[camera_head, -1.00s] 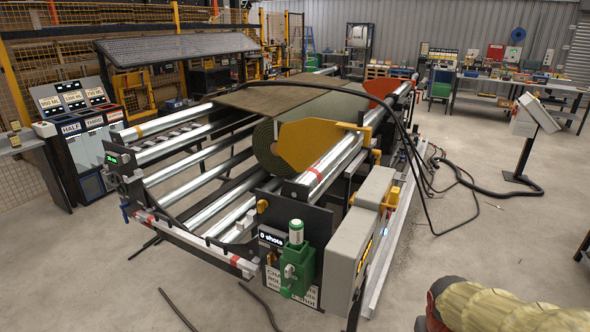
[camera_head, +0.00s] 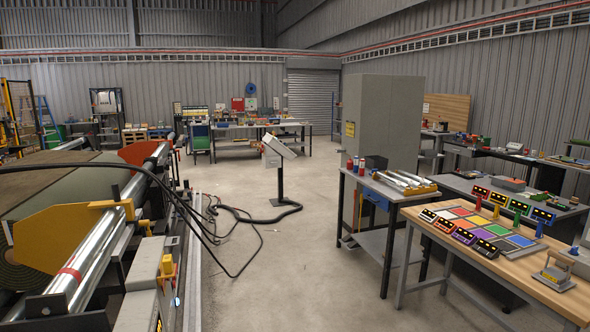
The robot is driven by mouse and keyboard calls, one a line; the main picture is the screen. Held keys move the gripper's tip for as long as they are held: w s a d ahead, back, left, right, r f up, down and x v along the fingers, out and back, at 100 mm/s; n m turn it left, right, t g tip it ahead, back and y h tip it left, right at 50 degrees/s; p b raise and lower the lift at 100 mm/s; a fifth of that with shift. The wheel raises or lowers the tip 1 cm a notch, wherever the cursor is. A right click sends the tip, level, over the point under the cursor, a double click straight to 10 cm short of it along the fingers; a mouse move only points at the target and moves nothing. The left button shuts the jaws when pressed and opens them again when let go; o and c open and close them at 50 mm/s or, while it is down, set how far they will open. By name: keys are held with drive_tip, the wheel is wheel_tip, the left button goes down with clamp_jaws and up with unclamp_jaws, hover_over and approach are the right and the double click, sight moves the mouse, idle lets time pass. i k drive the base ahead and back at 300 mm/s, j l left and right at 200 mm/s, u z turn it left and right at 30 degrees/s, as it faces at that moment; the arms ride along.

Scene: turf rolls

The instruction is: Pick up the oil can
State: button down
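I cannot make out a thing that is clearly the oil can. Small red and blue containers (camera_head: 361,168) stand at the left back corner of a dark-topped side table (camera_head: 391,199); they are too small to tell whether one is an oil can. Several small coloured items on the far bench (camera_head: 247,125) and on the benches along the right wall are also too small to name. My gripper does not show in the head view.
The roll machine (camera_head: 60,190) fills the left side. Black cables (camera_head: 255,216) lie on the floor beside a console on a post (camera_head: 279,155). A wood-topped bench with coloured panels (camera_head: 480,240) blocks the right front. Open concrete floor (camera_head: 300,260) lies between.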

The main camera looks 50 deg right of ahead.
sight(349, 163)
drive_tip(key=z, duration=2.05)
drive_tip(key=i+j+u, duration=0.25)
drive_tip(key=i, duration=0.6)
drive_tip(key=i+l+u, duration=0.1)
drive_tip(key=i+u, duration=0.15)
drive_tip(key=i, duration=0.55)
drive_tip(key=i+l+u, duration=0.25)
drive_tip(key=i, duration=0.6)
drive_tip(key=i+u, duration=0.2)
drive_tip(key=i, duration=1.85)
drive_tip(key=i+u, duration=0.45)
drive_tip(key=i+l+u, duration=0.25)
drive_tip(key=i+u, duration=0.25)
drive_tip(key=i+j+u, duration=0.1)
drive_tip(key=i+u, duration=0.35)
drive_tip(key=u, duration=0.25)
drive_tip(key=i+u, duration=0.35)
drive_tip(key=k+j, duration=0.05)
drive_tip(key=k, duration=0.05)
